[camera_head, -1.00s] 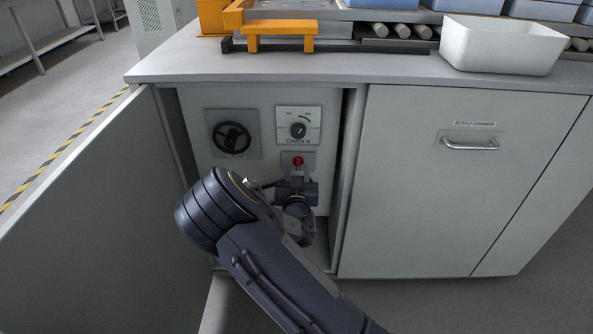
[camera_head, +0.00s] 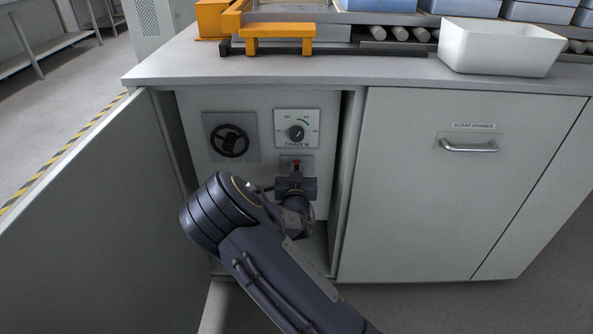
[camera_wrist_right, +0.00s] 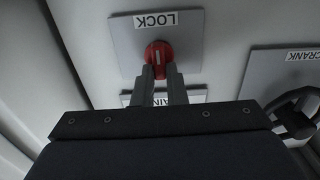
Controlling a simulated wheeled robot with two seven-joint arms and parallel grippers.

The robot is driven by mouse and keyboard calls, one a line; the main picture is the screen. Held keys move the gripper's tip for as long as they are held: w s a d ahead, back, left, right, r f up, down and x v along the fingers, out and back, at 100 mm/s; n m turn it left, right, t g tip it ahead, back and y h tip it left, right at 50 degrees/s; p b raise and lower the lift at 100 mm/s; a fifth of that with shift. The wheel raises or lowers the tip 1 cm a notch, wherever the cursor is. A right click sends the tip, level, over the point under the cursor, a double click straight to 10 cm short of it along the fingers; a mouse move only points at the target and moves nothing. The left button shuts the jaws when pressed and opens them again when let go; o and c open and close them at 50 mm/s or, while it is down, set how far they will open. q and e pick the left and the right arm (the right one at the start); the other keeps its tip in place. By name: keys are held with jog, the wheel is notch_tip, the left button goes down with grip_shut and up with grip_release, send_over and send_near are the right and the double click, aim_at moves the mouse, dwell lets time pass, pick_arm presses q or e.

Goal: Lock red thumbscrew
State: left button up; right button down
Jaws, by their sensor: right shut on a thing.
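The red thumbscrew (camera_head: 296,165) sits on a small grey plate inside the open cabinet, below the CHAIN dial (camera_head: 296,132). In the right wrist view the red thumbscrew (camera_wrist_right: 158,55) has a pale mark on its face, and its plate (camera_wrist_right: 185,45) reads LOCK, upside down. My right gripper (camera_head: 296,173) reaches up from below, and its two fingers (camera_wrist_right: 160,72) are shut on the thumbscrew's knob. The fingers and wrist hide the lower part of the plate. My left gripper is not in view.
A black crank wheel (camera_head: 230,141) is left of the dial. The cabinet door (camera_head: 85,210) stands open at the left. The closed scrap drawer front (camera_head: 450,180) is at the right. A white bin (camera_head: 500,48) stands on the countertop.

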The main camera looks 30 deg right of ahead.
jog(key=shift+n, duration=0.4)
jog(key=shift+f+n+b, duration=0.4)
jog(key=shift+n+b, duration=0.25)
jog(key=shift+n, duration=5)
jog(key=shift+f+n+b, duration=0.4)
jog(key=shift+n+b, duration=0.3)
jog(key=shift+n, duration=4.9)
jog(key=shift+f+n+b, duration=0.4)
jog(key=shift+n+b, duration=0.25)
jog(key=shift+n, duration=5)
jog(key=c, duration=1.5)
grip_release()
